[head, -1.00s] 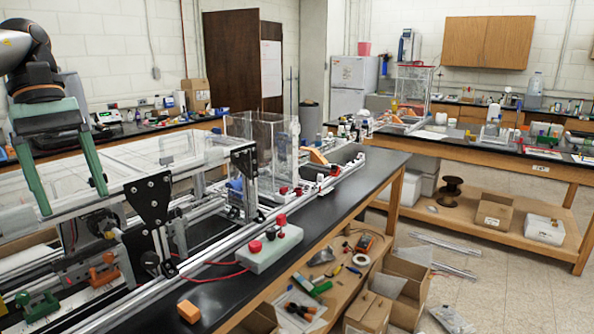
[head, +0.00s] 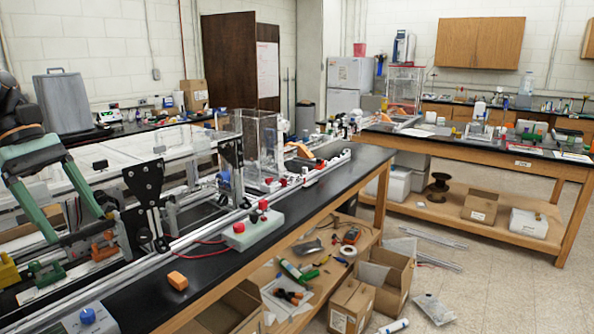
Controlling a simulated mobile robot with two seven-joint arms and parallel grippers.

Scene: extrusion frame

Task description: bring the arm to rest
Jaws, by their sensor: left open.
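My left gripper (head: 75,227) is at the left edge of the head view, with its two green fingers spread apart and pointing down. Nothing shows between the fingers. It hangs in front of or over the extrusion frame (head: 190,232) on the black bench; I cannot tell how much gap lies between them. The dark arm link above it is partly cut off by the picture's edge. My right gripper does not show.
The black bench (head: 225,285) holds an orange block (head: 178,281), a pale box with red knobs (head: 252,230) and a blue-knobbed box (head: 88,318). Open cardboard boxes (head: 385,275) lie at its right.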

